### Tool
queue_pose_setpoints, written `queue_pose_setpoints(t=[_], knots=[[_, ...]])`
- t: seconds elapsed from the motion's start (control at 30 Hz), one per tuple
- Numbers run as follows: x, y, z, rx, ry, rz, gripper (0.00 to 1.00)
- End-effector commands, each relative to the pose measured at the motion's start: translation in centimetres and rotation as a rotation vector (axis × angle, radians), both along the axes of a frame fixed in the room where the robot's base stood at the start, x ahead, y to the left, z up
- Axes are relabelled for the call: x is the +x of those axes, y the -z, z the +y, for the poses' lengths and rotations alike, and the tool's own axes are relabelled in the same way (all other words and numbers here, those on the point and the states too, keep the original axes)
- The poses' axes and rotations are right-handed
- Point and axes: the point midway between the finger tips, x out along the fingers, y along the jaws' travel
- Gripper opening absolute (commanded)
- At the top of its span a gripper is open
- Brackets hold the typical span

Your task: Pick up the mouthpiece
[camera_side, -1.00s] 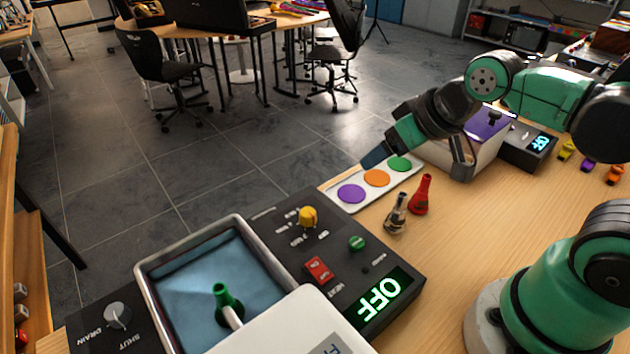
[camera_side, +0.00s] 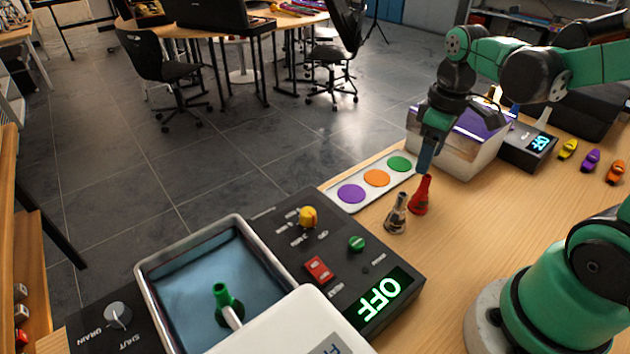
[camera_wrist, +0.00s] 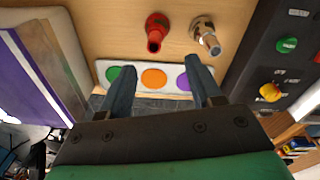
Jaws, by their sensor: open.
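A red mouthpiece (camera_side: 420,196) stands upright on the wooden table; the wrist view shows it too (camera_wrist: 156,32). A silver metal mouthpiece (camera_side: 397,214) stands close beside it, and it appears in the wrist view (camera_wrist: 205,36). A green mouthpiece (camera_side: 223,300) sits in the blue basin, with a white rod at it. My gripper (camera_side: 425,168) points down just above the red mouthpiece in the side view. In the wrist view its fingers (camera_wrist: 157,68) are spread and empty, with the red mouthpiece beyond their tips. Whether the fingertips overlap its top is unclear.
A white tray (camera_side: 332,193) with purple, orange and green discs lies behind the mouthpieces. A purple-topped box (camera_side: 460,160) stands close to my gripper. The black control panel (camera_side: 330,240) with basin is at left. Small coloured clips (camera_side: 590,160) lie at right. Table front is clear.

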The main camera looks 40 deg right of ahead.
Motion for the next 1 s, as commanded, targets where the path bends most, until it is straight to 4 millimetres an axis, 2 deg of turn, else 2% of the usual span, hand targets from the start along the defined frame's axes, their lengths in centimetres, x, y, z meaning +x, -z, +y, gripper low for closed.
queue_pose_setpoints(t=[0.1, 0.27, 0.6, 1.0], knots=[[-0.3, 0.5, -0.8, 0.015, -0.019, 0.049, 0.58], [-0.3, 1.6, -0.9, 0.017, -0.026, 0.056, 0.58], [-0.3, 5.1, -0.9, 0.016, -0.025, 0.052, 0.58], [-0.3, 6.0, -0.9, 0.016, -0.025, 0.052, 0.58]])
